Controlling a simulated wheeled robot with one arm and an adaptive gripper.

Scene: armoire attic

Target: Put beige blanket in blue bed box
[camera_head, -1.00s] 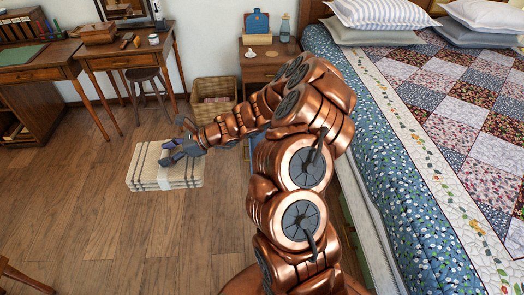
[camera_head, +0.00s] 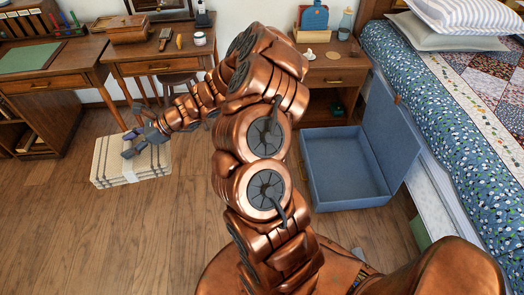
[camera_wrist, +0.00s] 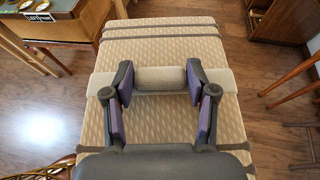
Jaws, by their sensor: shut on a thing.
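The beige blanket (camera_head: 108,172) is a folded, strapped stack at the left of the head view. In the wrist view the blanket (camera_wrist: 165,50) fills the middle, with dark straps and a pale band bearing a padded roll. My gripper (camera_head: 130,145) is at its top; in the wrist view my gripper (camera_wrist: 158,78) has its purple-padded fingers shut at the two ends of that roll. I cannot tell how far the blanket is above the floor. The blue bed box (camera_head: 333,196) stands open and looks empty, right of my arm, its lid raised on the bed side.
A bed (camera_head: 450,130) stands along the right, close to the raised lid. Desks (camera_head: 40,75) and a stool (camera_head: 178,78) are at the back left, and a nightstand (camera_head: 335,75) is behind the box. Wooden floor (camera_head: 150,235) is clear at front left.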

